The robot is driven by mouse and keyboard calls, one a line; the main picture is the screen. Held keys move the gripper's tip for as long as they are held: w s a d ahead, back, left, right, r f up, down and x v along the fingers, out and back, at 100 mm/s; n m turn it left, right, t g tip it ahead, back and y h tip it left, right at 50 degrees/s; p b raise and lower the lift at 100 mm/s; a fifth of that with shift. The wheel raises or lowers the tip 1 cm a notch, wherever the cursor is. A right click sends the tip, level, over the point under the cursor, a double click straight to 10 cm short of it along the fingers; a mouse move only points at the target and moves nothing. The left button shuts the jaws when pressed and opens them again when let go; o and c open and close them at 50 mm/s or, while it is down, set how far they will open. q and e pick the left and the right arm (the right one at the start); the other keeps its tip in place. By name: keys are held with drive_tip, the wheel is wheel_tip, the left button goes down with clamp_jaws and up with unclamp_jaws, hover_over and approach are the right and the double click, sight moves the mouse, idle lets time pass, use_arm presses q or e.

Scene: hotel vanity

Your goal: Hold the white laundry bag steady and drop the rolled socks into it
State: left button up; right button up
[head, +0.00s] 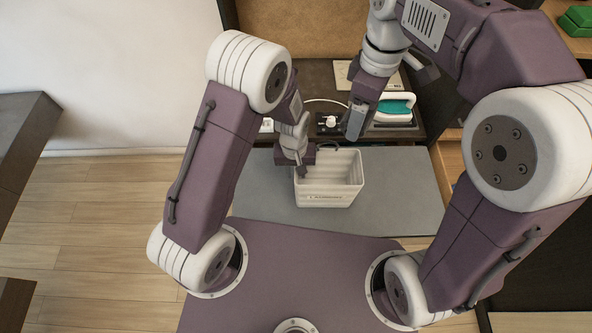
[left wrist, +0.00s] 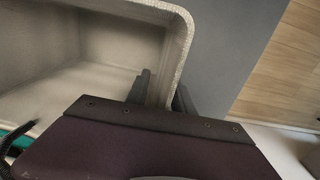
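The white laundry bag (head: 327,199) stands upright, open at the top, on the grey mat; in the left wrist view its thick rim (left wrist: 184,30) and inside show. The part of its inside in view looks empty. My left gripper (head: 302,172) is at the bag's left wall, one finger inside and one outside. I cannot make out the rolled socks.
The grey mat (head: 405,190) has free room on both sides of the bag. Behind it, a dark shelf holds a white and teal iron (head: 396,108) and a small white item (head: 329,121). Green items (head: 577,20) lie at the far right.

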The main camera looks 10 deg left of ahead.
use_arm(q)
drive_tip(key=c, duration=0.5)
clamp_jaws()
idle(0.8)
